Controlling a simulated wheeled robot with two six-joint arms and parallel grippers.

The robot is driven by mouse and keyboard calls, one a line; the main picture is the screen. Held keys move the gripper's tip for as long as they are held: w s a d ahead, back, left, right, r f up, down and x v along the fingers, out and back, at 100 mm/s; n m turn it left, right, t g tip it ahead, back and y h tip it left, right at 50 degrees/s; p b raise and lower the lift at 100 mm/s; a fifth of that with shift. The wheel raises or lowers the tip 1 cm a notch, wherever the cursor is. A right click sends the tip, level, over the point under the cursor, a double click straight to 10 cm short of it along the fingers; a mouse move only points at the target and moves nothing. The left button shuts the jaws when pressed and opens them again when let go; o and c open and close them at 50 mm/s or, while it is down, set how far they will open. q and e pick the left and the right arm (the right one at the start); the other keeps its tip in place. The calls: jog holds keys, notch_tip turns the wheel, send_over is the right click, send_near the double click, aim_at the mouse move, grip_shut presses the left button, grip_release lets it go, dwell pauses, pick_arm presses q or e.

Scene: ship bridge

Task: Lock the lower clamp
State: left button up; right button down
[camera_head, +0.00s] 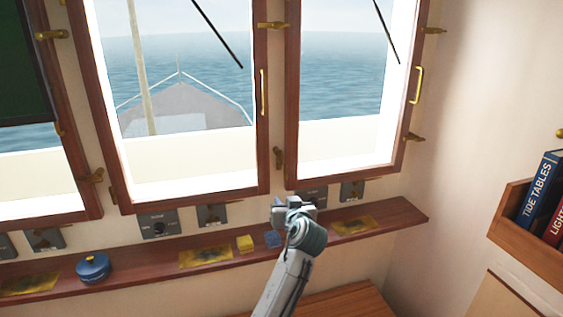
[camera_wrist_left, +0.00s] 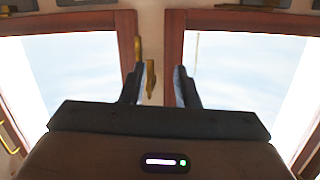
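The lower brass clamp (camera_head: 278,158) is on the wall strip between the two window frames, near their bottom corners. Its lever looks upright and lies beside the frames rather than across one. My left gripper (camera_head: 283,201) is just below it in the head view, in front of the wall above the shelf. The left wrist view looks upside down. There the clamp (camera_wrist_left: 150,80) shows between the two dark fingertips of my left gripper (camera_wrist_left: 157,75), which are apart and empty. Contact with the clamp is not visible. My right gripper is not in view.
An upper clamp (camera_head: 271,25) and a right-hand clamp (camera_head: 412,137) sit on the frames. A book rack (camera_head: 520,235) stands at right.

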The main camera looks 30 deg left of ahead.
pick_arm(q)
jog(key=n+y, duration=0.2)
send_near(282, 153)
jog(key=shift+t, duration=0.4)
jog(key=p+x, duration=0.5)
jog(key=x, duration=0.4)
jog(key=shift+a, duration=0.25)
jog(key=shift+w+a+f, duration=0.1)
jog(key=shift+w+a, duration=0.4)
jog(key=shift+a, duration=0.05)
jog(key=shift+c, duration=0.2)
jog(key=shift+f, duration=0.1)
grip_shut()
